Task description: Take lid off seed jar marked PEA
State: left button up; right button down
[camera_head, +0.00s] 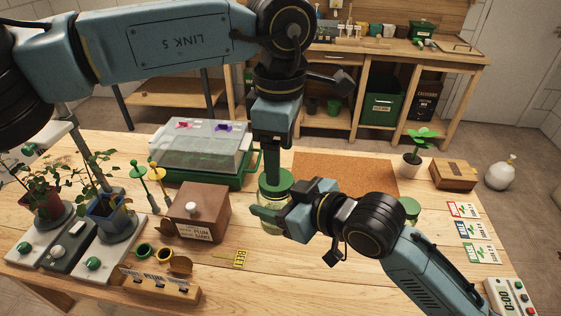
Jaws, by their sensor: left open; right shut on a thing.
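A glass jar (270,222) with a green lid (276,182) stands near the middle of the table. Its label cannot be read here, so I cannot tell whether it is marked PEA. My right gripper (274,212) comes in from the right and is shut on the jar's body, hiding part of it. My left gripper (279,168) points straight down directly above the lid and is open; its fingertips are at or just above the lid, and contact cannot be told. A second green lid (409,207) shows behind my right arm, which hides what is below it.
A clear-topped propagator (204,150) stands behind left, with a brown box (200,212) in front of it. A cork mat (345,173) lies behind the jar. A yellow BEET tag (239,258) lies at the front. Seed packets (473,229) and a timer (507,295) are at right.

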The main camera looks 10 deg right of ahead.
aim_at(277, 204)
pick_arm(q)
jog(key=r, duration=0.1)
jog(key=r+n, duration=0.1)
jog(key=r, duration=0.1)
jog(key=shift+s+a+r, duration=0.1)
jog(key=shift+a+r, duration=0.05)
jog(key=shift+a, duration=0.25)
jog(key=shift+f, duration=3.9)
jog(key=c, duration=1)
jog(key=shift+n, duration=1.6)
jog(key=o, duration=1.1)
jog(key=shift+c, duration=0.2)
jog(key=shift+r, duration=0.15)
